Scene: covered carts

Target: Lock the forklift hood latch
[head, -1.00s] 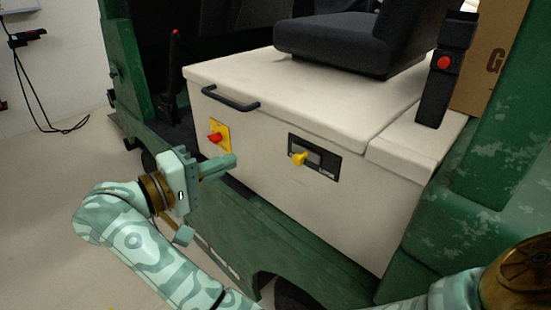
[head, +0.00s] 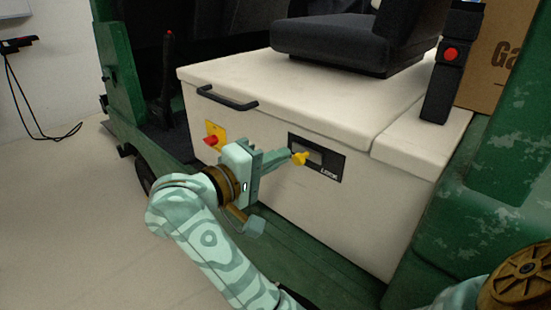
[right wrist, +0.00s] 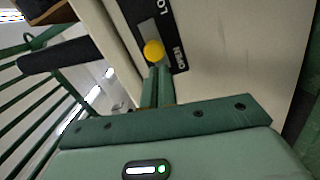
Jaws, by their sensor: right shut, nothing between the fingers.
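The hood latch is a dark plate (head: 333,170) on the front of the cream hood (head: 320,215), with a grey inset and a yellow knob (head: 300,158) at its left end. Part of the plate (right wrist: 135,12) and the round knob (right wrist: 153,51) also show in the right wrist view, with partly cut-off lettering. My right gripper (head: 286,155) is shut and empty, its fingertips at the left side of the knob. In the right wrist view the fingertips (right wrist: 157,75) end just below the knob; I cannot tell whether they touch it. My left gripper is not in view.
A red switch on a yellow plate (head: 212,138) sits left of the latch. A black handle (head: 227,98) is above it on the hood. A black seat (head: 335,40) stands on top. The green forklift body (head: 470,190) borders the right side.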

